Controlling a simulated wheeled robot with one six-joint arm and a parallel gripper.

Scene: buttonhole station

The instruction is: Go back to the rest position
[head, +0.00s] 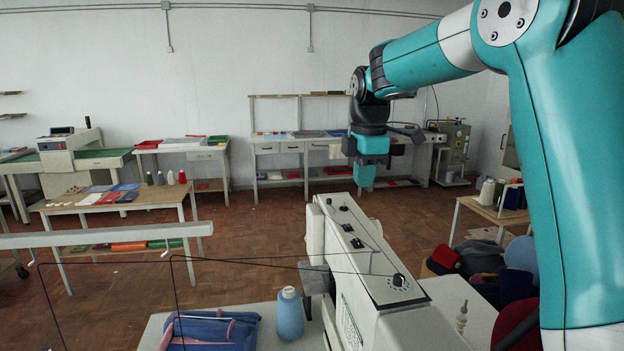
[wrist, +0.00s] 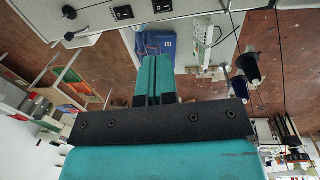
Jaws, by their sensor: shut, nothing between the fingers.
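My gripper (head: 364,183) hangs from my teal arm in the head view, above and behind the white sewing machine. It points down and is clear of the machine. In the wrist view its two teal fingers (wrist: 152,80) are pressed together with nothing between them. The sewing machine (head: 365,265) stands on a pale table (head: 460,300) in the foreground, with a dial and several dark knobs on its top. A folded blue cloth (head: 215,330) lies on the table to the left of the machine.
Dark threads cross the left foreground below a pale bar (head: 100,236). A wooden table (head: 110,200) stands at left, workbenches (head: 295,150) line the back wall, and open brown floor (head: 250,225) lies between.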

